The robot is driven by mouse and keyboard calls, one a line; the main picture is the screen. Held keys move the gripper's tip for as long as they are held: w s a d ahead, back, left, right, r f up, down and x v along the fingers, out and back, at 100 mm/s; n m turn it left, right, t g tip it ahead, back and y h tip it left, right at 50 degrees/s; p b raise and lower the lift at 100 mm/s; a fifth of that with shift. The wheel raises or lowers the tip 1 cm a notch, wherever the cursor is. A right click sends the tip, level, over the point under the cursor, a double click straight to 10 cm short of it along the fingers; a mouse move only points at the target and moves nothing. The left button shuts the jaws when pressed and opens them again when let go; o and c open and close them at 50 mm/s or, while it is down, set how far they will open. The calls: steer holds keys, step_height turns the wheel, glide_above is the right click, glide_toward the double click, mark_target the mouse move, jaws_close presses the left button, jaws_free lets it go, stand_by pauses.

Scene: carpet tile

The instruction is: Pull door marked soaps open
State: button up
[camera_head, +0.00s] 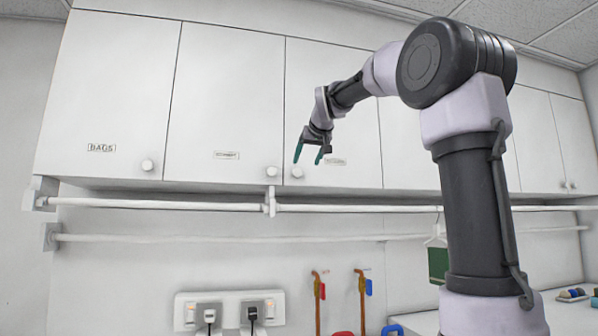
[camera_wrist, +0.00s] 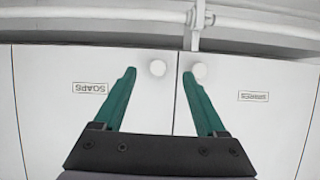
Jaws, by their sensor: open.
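The door marked SOAPS (camera_wrist: 75,120) shows upside down at the left in the wrist view, with its label (camera_wrist: 90,88) readable. In the head view it is the white cabinet door (camera_head: 330,110) behind my gripper, and it looks shut. Its round white knob (camera_wrist: 157,68) sits at the door's lower corner, beside the neighbouring door, and also shows in the head view (camera_head: 297,172). My gripper (camera_head: 308,157) is open and empty, with green fingers. In the wrist view the knob appears between the fingertips; I see no contact and cannot tell the depth gap.
The neighbouring door (camera_head: 218,100) has its own knob (camera_head: 272,171) close to the SOAPS knob. A door marked BAGS (camera_head: 105,90) is further left. White rails (camera_head: 160,205) run below the cabinets, with a bracket (camera_head: 270,202) under the two knobs.

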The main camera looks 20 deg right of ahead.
mark_target(298, 172)
steer(key=shift+t, duration=0.3)
steer(key=r+x, duration=0.1)
steer(key=x, duration=0.7)
steer(key=w+r+x, duration=0.1)
steer(key=x, duration=0.3)
steer(key=shift+w+d+r, duration=0.1)
steer(key=shift+r, duration=0.25)
jaws_close()
stand_by(0.6)
